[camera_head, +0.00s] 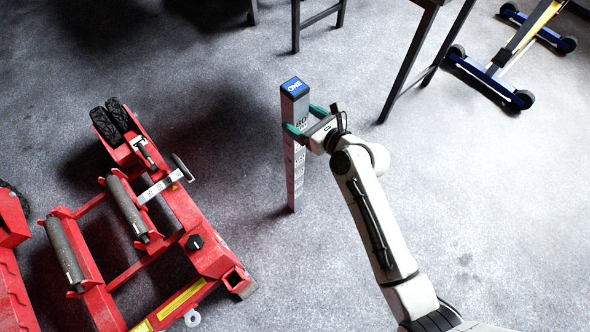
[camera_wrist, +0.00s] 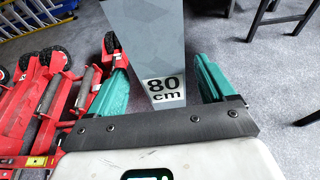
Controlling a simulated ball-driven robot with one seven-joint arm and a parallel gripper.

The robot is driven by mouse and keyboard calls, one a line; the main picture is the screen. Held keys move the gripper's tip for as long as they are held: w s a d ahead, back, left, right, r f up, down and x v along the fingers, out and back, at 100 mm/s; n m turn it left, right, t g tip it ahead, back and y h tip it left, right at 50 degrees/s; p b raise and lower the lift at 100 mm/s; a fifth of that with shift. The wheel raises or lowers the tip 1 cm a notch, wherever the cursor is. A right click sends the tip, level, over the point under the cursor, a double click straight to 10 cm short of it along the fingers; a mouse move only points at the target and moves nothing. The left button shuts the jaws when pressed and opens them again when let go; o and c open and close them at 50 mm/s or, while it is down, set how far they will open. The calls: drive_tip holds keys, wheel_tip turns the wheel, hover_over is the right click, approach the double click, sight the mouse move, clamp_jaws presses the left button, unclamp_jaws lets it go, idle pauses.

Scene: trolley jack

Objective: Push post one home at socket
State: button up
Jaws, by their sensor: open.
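Post one (camera_head: 296,160) is a tall grey square post with a blue cap marked ONE and height marks down its side. It appears to stand upright on the floor, apart from the red jack. My gripper (camera_head: 305,121) is at its upper part, with one green finger on each side. In the wrist view my gripper (camera_wrist: 160,75) is open, and the post (camera_wrist: 150,45) with its "80 cm" mark lies between the fingers. Contact cannot be told. A square opening that looks like the socket (camera_head: 234,279) is at the red frame's near right corner.
The red trolley jack (camera_head: 205,255) with rollers and black wheels fills the left. Dark table legs (camera_head: 405,75) stand at the back. A blue and yellow wheeled stand (camera_head: 510,55) is at the far right. Grey floor is clear between the post and the jack.

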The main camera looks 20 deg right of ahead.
drive_tip(key=b+x, duration=0.1)
drive_tip(key=x, duration=0.4)
drive_tip(key=shift+w+f, duration=0.25)
drive_tip(key=shift+w, duration=0.1)
drive_tip(key=shift+c, duration=0.4)
clamp_jaws()
